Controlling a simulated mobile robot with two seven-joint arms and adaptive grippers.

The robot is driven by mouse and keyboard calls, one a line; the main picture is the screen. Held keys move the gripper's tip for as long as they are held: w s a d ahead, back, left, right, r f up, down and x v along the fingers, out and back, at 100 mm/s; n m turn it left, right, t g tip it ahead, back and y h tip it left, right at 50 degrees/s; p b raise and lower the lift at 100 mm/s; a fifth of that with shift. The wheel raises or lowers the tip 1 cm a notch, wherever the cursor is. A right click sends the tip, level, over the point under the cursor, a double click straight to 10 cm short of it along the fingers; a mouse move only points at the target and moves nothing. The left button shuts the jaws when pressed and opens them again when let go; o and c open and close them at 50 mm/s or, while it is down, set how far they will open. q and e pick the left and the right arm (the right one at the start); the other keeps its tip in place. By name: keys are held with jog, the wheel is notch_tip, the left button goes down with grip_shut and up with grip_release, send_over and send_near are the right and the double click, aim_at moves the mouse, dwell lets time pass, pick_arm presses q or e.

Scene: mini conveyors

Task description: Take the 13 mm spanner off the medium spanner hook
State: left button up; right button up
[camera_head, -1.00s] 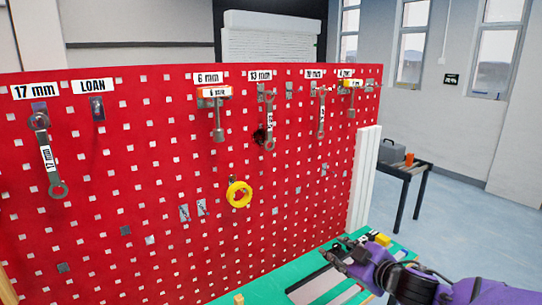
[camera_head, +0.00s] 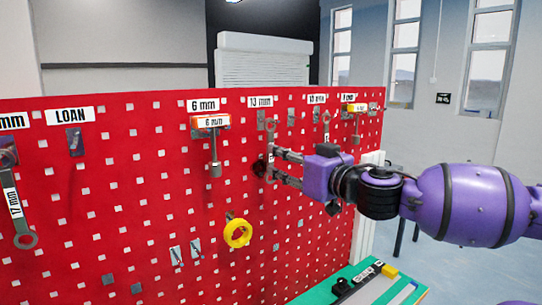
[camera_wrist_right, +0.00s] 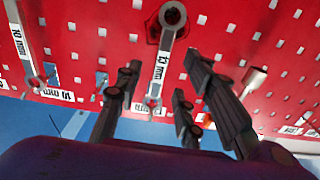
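The 13 mm spanner (camera_head: 270,134) hangs upright on its hook (camera_head: 262,118) under the 13 mm label (camera_head: 260,101) on the red pegboard. In the right wrist view the spanner (camera_wrist_right: 161,66) is marked 13 mm, and its ring end is at the top of the picture. My right gripper (camera_head: 275,167) is at the spanner's lower half. In the wrist view its open fingers (camera_wrist_right: 163,72) stand on either side of the shaft, with gaps showing. My left gripper is not in view.
The neighbouring spanner (camera_head: 326,128) hangs to the right, and the 6 mm tool (camera_head: 214,156) to the left. A 17 mm spanner (camera_head: 17,205) hangs at the far left under its label. A yellow ring (camera_head: 237,232) hangs below. A green surface (camera_head: 321,292) is at the bottom right.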

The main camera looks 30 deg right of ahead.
aim_at(272, 158)
jog(key=w, duration=0.2)
jog(key=w+b, duration=0.1)
jog(key=w, duration=0.1)
jog(key=w+f, duration=0.1)
jog(key=w, duration=0.1)
jog(key=shift+w+a+b, duration=0.1)
jog(key=shift+a+b, duration=0.25)
jog(key=shift+w+r, duration=0.2)
jog(key=shift+r, duration=0.4)
jog(key=c, duration=0.6)
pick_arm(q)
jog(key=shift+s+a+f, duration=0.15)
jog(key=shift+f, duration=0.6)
pick_arm(e)
grip_shut()
